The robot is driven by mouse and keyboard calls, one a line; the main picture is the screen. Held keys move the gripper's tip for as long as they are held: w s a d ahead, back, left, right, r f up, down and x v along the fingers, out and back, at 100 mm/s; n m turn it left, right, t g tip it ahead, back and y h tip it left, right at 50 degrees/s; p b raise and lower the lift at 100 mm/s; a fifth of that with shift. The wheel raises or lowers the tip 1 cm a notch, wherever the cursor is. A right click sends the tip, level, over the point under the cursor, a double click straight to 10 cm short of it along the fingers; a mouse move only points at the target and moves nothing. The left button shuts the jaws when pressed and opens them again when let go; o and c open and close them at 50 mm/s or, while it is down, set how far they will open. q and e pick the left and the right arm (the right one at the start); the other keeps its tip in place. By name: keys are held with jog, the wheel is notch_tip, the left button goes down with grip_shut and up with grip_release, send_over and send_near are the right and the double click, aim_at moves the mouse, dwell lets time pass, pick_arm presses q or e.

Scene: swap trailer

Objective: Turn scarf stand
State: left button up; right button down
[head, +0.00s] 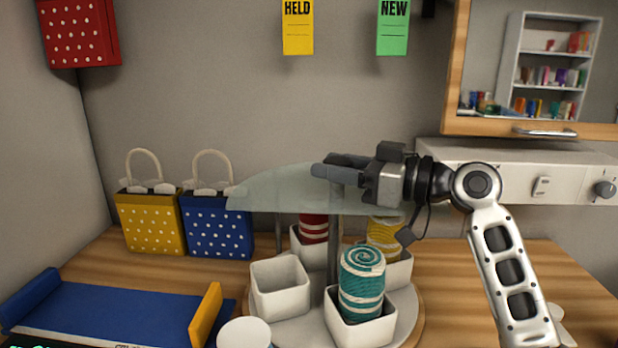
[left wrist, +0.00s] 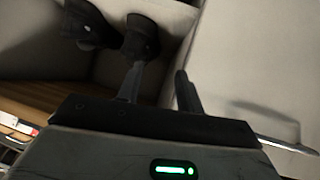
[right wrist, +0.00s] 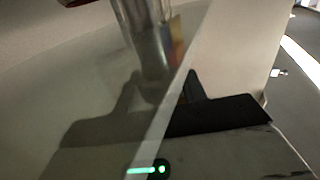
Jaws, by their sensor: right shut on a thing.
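The scarf stand (head: 403,312) stands on the wooden counter in the head view. It has a round base, a central post (head: 333,240) and white square cups. A teal striped scarf roll (head: 362,285) is in the front cup, a red one (head: 314,228) behind and a yellow one (head: 384,236) at the right. The left cup (head: 280,288) looks empty. A translucent plate (head: 285,188) spans above the cups. My right gripper (head: 335,170) is shut on the plate, which also fills the left of the right wrist view (right wrist: 70,80). My left gripper (left wrist: 160,85) is open and empty, outside the head view.
Yellow (head: 150,222) and blue (head: 218,226) dotted bags stand at the back left. A blue tray (head: 110,308) with a yellow end lies at the front left. A white round object (head: 244,334) is near the stand. A white panel (head: 520,170) juts out at the right.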

pick_arm(q)
jog(key=shift+r, duration=0.15)
pick_arm(e)
jog(key=c, duration=0.8)
grip_release()
jog(key=shift+c, duration=0.2)
pick_arm(q)
jog(key=shift+w, duration=0.2)
jog(key=shift+w+r, duration=0.1)
jog(key=shift+w, duration=0.05)
pick_arm(e)
jog(key=shift+s+d, duration=0.25)
jog(key=shift+d, duration=0.25)
pick_arm(q)
jog(key=shift+d+f+t+b, duration=0.25)
jog(key=shift+f+b, duration=0.35)
jog(key=shift+b, duration=1)
pick_arm(e)
jog(key=v, duration=1.5)
pick_arm(q)
jog(key=shift+a, duration=0.1)
